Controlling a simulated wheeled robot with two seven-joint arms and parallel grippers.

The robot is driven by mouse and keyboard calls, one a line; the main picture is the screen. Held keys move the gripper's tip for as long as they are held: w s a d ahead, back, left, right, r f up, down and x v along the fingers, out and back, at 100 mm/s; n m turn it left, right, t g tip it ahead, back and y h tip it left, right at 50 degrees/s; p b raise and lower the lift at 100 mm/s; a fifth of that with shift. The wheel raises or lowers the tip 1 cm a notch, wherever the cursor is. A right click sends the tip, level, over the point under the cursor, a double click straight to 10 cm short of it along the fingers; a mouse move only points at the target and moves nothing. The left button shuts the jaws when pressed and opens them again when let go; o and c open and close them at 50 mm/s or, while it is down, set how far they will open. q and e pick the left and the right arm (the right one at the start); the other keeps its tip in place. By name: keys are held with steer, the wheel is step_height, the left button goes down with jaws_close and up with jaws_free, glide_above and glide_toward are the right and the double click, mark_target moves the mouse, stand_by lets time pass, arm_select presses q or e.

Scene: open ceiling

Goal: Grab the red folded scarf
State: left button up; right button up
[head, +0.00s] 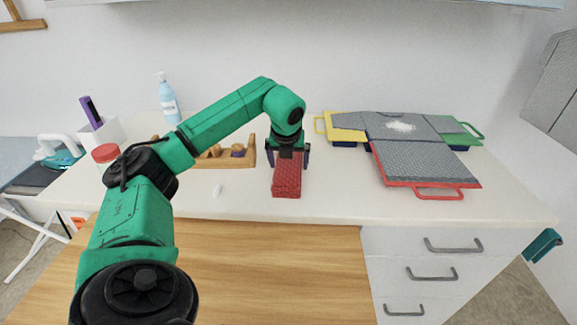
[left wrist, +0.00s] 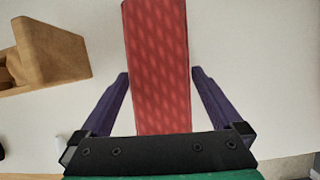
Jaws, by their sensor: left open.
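The red folded scarf (head: 287,180) lies on the white counter as a narrow patterned block, near the middle of the head view. It also shows in the left wrist view (left wrist: 158,65), running up from the gripper's base. My left gripper (head: 288,158) is above the far part of the scarf, pointing down. In the left wrist view its two purple fingers (left wrist: 160,82) are open, one on each side of the scarf, with a gap visible on both sides. The scarf's far end is hidden by the gripper in the head view. My right gripper is not seen.
A wooden holder (head: 247,152) stands just left of the scarf.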

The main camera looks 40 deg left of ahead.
arm_select(q)
steer(key=c, duration=0.9)
steer(key=shift+c, duration=1.2)
steer(key=shift+r, duration=0.15)
